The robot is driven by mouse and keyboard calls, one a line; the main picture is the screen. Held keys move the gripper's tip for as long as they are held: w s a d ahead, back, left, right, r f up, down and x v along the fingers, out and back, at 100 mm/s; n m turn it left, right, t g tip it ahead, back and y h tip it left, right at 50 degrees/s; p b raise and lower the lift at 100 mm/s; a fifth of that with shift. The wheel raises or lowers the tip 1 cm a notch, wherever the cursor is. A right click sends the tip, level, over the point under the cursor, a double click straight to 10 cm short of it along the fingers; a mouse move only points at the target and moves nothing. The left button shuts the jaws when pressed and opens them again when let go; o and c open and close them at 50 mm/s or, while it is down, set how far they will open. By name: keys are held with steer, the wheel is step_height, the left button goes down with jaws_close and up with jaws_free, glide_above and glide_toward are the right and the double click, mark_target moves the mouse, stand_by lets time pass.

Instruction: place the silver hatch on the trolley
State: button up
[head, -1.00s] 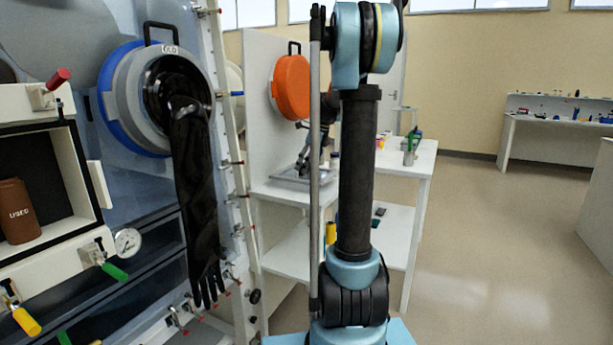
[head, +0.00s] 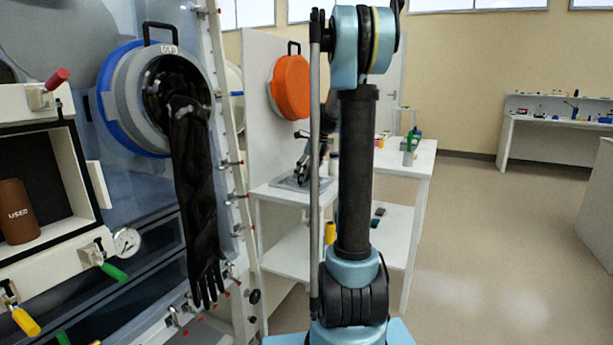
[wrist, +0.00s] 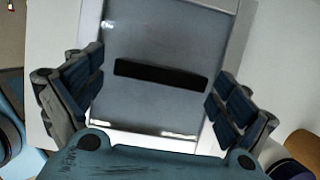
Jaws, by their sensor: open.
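The silver hatch (head: 290,183) lies flat on a white two-level stand in the head view. It fills the middle of the wrist view as a grey panel (wrist: 180,40) with a pale frame and a black bar handle (wrist: 160,75). My gripper (wrist: 155,88) is open and empty, with one finger on each side of the handle. The fingers appear apart from the handle; the height gap is hard to judge. In the head view my gripper (head: 303,168) is small, over the hatch and partly hidden by my arm. I cannot tell whether this stand is the trolley.
A glovebox with a hanging black glove (head: 195,190) and an open chamber holding a brown "USED" container (head: 15,212) stands at left. An orange disc (head: 291,87) is on a white panel behind the stand. A white table (head: 410,160) adjoins; open floor (head: 490,250) lies right.

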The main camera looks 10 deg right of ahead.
steer(key=shift+r, duration=0.1)
steer(key=v, duration=1.2)
steer(key=s+a+f+n+h, duration=0.15)
steer(key=s+f+n, duration=0.35)
steer(key=s, duration=0.6)
steer(key=s+a+f+n, duration=0.3)
steer(key=s+n, duration=0.4)
steer(key=s, duration=0.3)
steer(key=s+f+n+h, duration=0.1)
steer(key=s+f+n, duration=1.2)
steer(key=s+f, duration=0.4)
steer(key=shift+s+d+h, duration=0.3)
steer(key=shift+s+h, duration=0.05)
steer(key=shift+s, duration=0.25)
